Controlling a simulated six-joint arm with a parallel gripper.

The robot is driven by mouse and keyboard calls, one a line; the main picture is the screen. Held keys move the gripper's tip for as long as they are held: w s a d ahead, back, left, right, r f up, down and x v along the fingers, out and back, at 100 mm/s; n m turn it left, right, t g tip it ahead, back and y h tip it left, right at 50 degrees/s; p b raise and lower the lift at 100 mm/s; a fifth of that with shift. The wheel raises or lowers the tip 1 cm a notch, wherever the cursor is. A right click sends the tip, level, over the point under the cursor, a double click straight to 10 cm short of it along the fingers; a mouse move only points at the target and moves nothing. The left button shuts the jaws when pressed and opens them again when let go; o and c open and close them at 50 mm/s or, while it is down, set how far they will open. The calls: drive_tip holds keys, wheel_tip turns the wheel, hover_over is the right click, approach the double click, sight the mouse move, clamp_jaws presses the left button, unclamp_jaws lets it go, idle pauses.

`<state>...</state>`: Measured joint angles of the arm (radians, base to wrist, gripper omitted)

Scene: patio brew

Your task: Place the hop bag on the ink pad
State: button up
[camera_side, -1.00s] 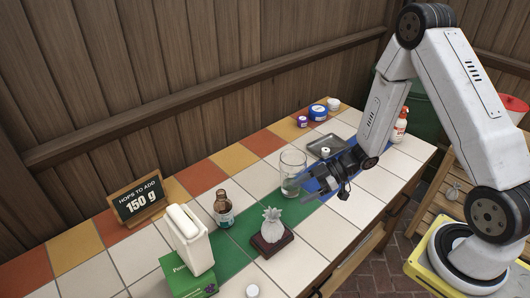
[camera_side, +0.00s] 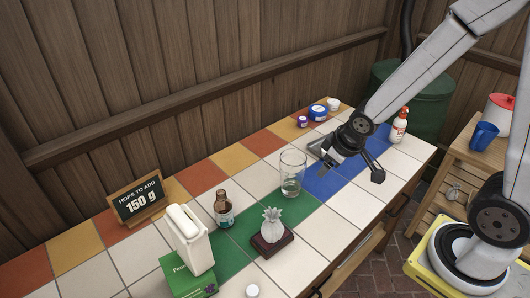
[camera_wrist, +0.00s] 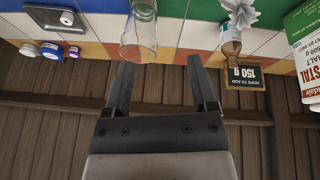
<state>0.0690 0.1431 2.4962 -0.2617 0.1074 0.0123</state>
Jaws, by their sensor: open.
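A green packet (camera_side: 188,280) with white lettering lies at the front left of the tiled counter and may be the hop bag; I cannot read its name. I cannot tell for sure which thing is the ink pad. A grey shallow tray (camera_side: 316,147) stands at the far right, partly hidden behind my gripper; it also shows in the wrist view (camera_wrist: 35,15). My gripper (camera_side: 348,172) is open and empty above the blue tiles, right of the glass. In the wrist view my gripper (camera_wrist: 157,72) has spread fingers with nothing between them.
Blue and purple tubs (camera_side: 317,112) are at the back. A white bottle (camera_side: 399,125) stands right. Front-right tiles are clear.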

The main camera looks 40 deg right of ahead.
drive_tip(key=s+a, duration=0.1)
drive_tip(key=s+a+r+m+g, duration=0.1)
drive_tip(key=s, duration=0.1)
drive_tip(key=s+m+g, duration=0.1)
drive_tip(key=s, duration=0.1)
drive_tip(key=shift+a+r+y, duration=0.2)
drive_tip(key=shift+a+y, duration=0.1)
drive_tip(key=shift+a, duration=0.1)
idle(0.8)
